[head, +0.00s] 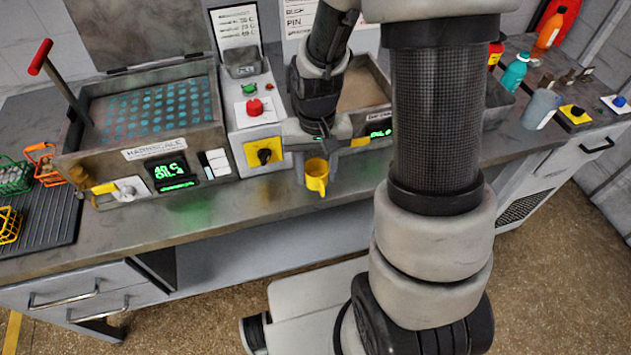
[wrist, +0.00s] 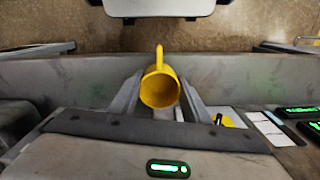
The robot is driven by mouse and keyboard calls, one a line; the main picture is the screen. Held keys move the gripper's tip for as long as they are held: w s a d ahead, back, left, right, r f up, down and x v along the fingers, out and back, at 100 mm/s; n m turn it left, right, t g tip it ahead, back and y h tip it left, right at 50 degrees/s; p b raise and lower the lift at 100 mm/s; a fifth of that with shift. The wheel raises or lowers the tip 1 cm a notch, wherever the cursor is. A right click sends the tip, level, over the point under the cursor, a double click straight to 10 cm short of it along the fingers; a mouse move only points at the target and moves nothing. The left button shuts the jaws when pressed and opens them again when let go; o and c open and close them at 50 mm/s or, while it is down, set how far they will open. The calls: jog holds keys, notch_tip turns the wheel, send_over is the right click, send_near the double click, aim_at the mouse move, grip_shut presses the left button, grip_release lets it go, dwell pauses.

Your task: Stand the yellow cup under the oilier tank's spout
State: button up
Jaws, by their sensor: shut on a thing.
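The yellow cup (head: 316,178) is upright between the fingers of my gripper (head: 315,163), above the bench's front strip. In the wrist view, the cup (wrist: 159,88) sits between both fingers of my gripper (wrist: 159,82), handle pointing to the picture's top. The left tank (head: 150,115) has a green display (head: 171,172) that seems to read 40 C and OIL 3. Its tap (head: 125,190) is at its lower left front. The right tank (head: 362,90) is mostly hidden behind my arm. Its display (head: 380,133) shows OIL and a digit I cannot read surely. I cannot make out its spout.
Small wire baskets (head: 42,157) and a black ribbed mat (head: 50,215) are at left. The bench front (head: 210,215) below the left tank is clear.

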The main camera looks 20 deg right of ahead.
aim_at(317, 183)
jog(key=shift+f, duration=2.25)
jog(key=shift+f+b, duration=0.25)
jog(key=shift+b, duration=0.1)
jog(key=o, duration=1.1)
jog(key=shift+r, duration=0.1)
